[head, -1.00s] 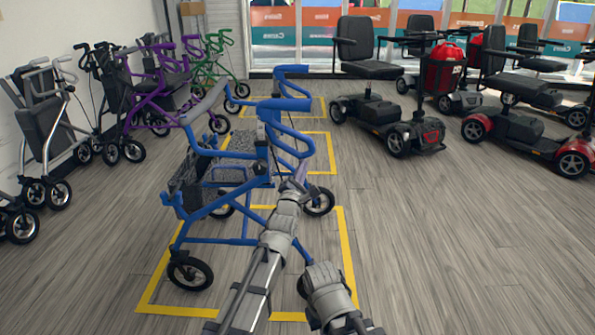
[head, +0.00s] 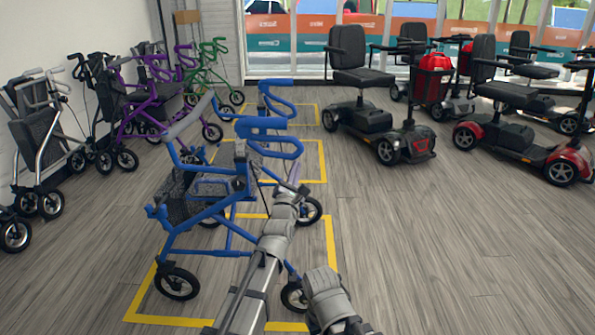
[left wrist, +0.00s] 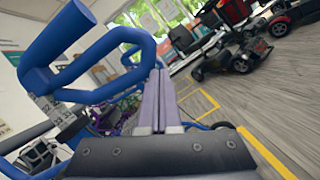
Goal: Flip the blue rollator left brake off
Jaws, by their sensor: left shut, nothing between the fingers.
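The blue rollator (head: 226,222) stands left of centre in the head view, upright, with its looped blue handle and brake lever parts (head: 270,127) at the top. In the left wrist view a blue handle loop (left wrist: 105,68) fills the upper left, close to the fingers. My left gripper (head: 303,188) is just below and right of the handles in the head view. Its fingers also show in the left wrist view (left wrist: 157,92), shut together with nothing between them. Whether they touch the lever cannot be told. My right gripper is not in view.
Yellow floor outlines (head: 335,265) surround the rollator. Purple (head: 135,95), green (head: 205,62) and grey (head: 45,140) walkers stand along the left wall. Mobility scooters (head: 380,130) stand at the back right. The grey floor at right front is clear.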

